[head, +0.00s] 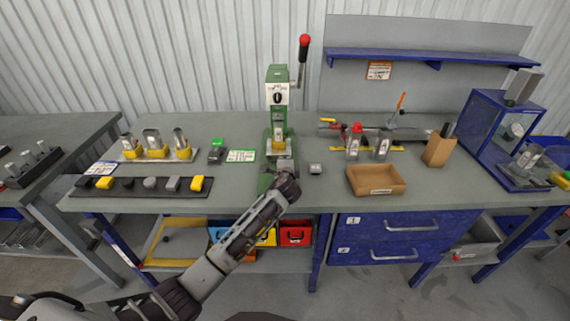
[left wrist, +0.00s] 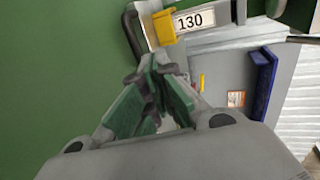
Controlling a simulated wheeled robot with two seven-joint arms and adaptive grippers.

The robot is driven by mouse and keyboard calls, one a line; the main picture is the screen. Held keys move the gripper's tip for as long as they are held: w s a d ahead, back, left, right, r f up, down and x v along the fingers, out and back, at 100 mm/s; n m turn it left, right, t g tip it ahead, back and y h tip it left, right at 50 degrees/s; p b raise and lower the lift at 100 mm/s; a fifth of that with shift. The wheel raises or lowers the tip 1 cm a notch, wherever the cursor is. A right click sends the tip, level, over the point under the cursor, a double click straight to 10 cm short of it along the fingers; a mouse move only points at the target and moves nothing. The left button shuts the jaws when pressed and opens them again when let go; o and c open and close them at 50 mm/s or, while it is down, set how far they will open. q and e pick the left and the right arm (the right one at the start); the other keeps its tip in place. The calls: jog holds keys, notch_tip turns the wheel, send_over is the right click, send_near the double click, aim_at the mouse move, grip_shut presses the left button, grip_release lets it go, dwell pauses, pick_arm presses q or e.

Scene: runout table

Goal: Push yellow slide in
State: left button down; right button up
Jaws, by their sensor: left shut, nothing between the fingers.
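The green press (head: 277,95) stands upright at the back middle of the table, with a red-knobbed lever on its right. The yellow slide (head: 278,146) is low on the front of the press. In the left wrist view a yellow piece (left wrist: 164,27) sits beside a white "130" label on the press, just beyond my fingertips. My left gripper (head: 282,166) is in front of the press base, and its arm hides part of it. In the left wrist view this gripper (left wrist: 155,68) is shut and empty. I cannot tell whether it touches the yellow piece. My right gripper is not in view.
A black mat (head: 140,193) with several small blocks lies at the left front. A rack of yellow-based parts (head: 157,153) stands behind it. A blue-framed cabinet (head: 490,125) stands far right.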

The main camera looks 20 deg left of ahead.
pick_arm(q)
jog(key=shift+v, duration=0.95)
